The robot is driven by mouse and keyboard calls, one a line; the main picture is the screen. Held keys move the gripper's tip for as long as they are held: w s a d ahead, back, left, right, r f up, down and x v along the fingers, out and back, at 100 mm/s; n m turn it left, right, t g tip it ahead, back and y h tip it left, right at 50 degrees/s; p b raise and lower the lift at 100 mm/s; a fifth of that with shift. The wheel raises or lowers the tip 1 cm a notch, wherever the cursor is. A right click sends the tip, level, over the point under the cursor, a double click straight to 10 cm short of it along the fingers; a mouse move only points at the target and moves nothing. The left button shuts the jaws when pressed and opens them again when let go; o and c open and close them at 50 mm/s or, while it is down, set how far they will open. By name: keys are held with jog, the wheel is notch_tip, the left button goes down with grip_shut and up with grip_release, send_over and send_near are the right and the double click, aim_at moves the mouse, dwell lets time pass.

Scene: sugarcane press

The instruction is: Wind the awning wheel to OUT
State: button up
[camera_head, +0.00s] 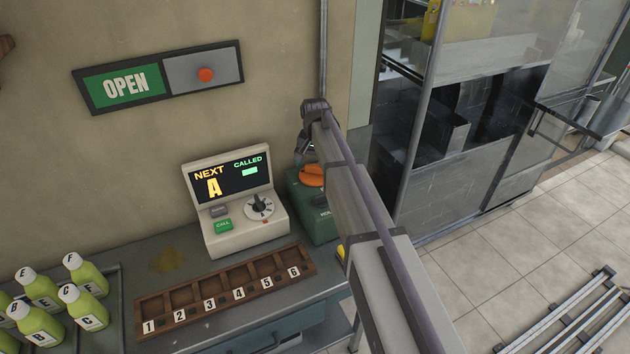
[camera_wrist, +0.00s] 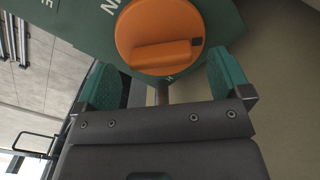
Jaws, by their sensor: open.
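An orange round wheel (camera_wrist: 165,22) with a raised grip bar and a dark square mark sits on a dark green box (camera_wrist: 225,15). It also shows in the head view as an orange wheel (camera_head: 312,176) on the green box (camera_head: 322,222), partly hidden by my arm. I cannot read enough lettering to confirm that it is the awning wheel or where OUT is. My gripper (camera_wrist: 164,82) is open and empty, its teal fingers apart at the wheel's near edge, one towards each side. In the head view my gripper (camera_head: 304,150) is just above the wheel.
A white call machine (camera_head: 245,225) stands left of the green box. A wooden tray (camera_head: 225,292) with numbered slots lies in front. Several green bottles (camera_head: 45,320) stand at left. An OPEN sign (camera_head: 125,86) hangs on the wall. Tiled floor (camera_head: 540,240) lies at right.

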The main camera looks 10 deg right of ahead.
aim_at(315, 171)
notch_tip(315, 171, down, 3)
jog(key=shift+r+b, duration=0.1)
jog(key=shift+b, duration=0.5)
jog(key=shift+r, duration=0.15)
jog(key=shift+c, duration=0.2)
jog(key=c, duration=0.9)
